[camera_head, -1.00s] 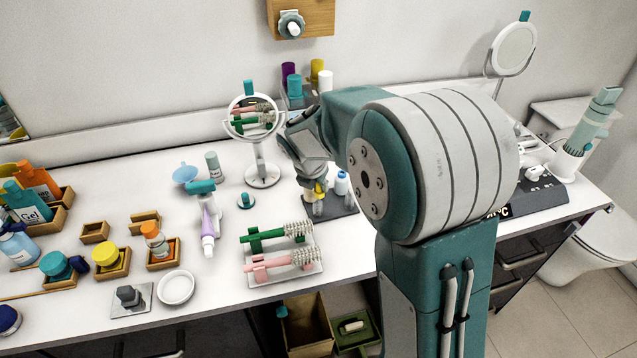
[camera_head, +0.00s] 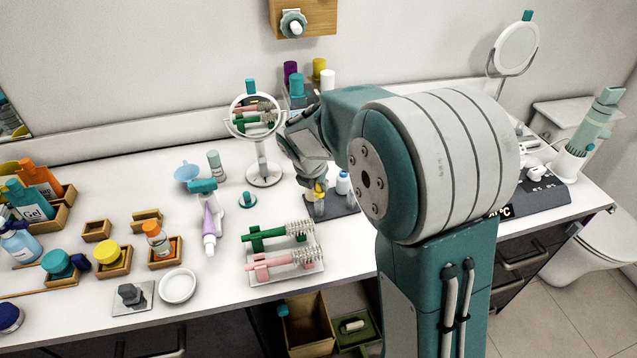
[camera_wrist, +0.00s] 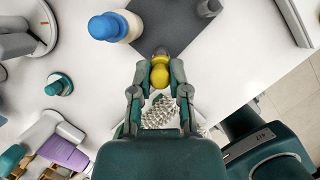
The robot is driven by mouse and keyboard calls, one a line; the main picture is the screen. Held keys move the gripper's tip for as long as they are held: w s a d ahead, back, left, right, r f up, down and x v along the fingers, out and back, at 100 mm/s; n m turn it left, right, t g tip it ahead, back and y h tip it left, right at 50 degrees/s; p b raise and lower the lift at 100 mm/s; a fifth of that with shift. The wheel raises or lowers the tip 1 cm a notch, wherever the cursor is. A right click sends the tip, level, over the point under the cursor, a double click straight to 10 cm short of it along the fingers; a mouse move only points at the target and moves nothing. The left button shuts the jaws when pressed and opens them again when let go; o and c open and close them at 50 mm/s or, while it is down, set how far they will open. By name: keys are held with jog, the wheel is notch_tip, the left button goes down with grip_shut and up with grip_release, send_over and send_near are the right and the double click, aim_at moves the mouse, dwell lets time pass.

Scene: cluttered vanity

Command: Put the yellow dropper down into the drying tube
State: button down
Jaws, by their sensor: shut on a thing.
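My gripper (camera_wrist: 160,88) is shut on the yellow dropper (camera_wrist: 160,74), with a finger on each side of its rounded bulb. In the head view the yellow dropper (camera_head: 319,187) shows just below my gripper (camera_head: 316,180), above the dark mat. A pale, clear tube-like shape (camera_head: 319,208) stands directly below it on the mat and looks like the drying tube. I cannot tell whether the dropper's tip is inside that tube or above it. In the wrist view the bulb and fingers hide what lies beneath.
A rack with green and pink brushes (camera_head: 285,277) lies in front. A round mirror (camera_head: 254,115) stands behind to the left. Free white counter (camera_head: 345,245) lies in front of the mat.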

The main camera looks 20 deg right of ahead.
jog(key=shift+f, duration=1.1)
jog(key=c, duration=0.5)
grip_release()
jog(key=shift+c, duration=0.2)
jog(key=v, duration=1.2)
